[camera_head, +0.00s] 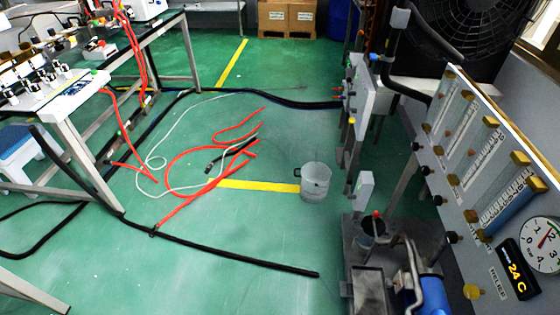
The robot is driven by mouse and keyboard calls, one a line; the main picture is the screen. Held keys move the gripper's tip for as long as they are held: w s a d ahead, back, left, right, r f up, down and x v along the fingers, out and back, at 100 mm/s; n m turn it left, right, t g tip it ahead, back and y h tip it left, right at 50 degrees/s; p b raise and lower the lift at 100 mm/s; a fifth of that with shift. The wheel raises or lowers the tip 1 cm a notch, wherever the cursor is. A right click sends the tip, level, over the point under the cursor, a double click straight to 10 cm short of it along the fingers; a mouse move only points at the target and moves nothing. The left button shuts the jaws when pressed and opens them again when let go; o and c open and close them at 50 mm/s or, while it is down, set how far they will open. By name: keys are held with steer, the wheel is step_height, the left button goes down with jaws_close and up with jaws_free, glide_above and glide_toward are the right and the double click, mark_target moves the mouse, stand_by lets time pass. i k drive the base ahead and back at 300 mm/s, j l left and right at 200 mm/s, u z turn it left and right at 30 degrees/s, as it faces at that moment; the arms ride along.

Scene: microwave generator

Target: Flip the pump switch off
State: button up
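A blue pump-like cylinder (428,292) sits on a metal base at the bottom right, partly cut off by the frame edge. A small grey box (363,190) stands upright just behind it, seen mostly from its side. A taller grey panel (362,100) with small coloured knobs on its left face stands further back. I cannot tell which of these carries the pump switch, or its position. My gripper is not in view.
A flowmeter board (470,160) with a round gauge (541,243) and a 24 C display (517,270) fills the right side. A clear bucket (315,182), red hoses (185,205) and black hoses (235,256) lie on the green floor. A bench (60,120) stands left.

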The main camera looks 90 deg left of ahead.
mark_target(349, 181)
steer(key=u, duration=1.85)
steer(key=i+u, duration=0.35)
steer(key=i, duration=1.2)
steer(key=l, duration=0.1)
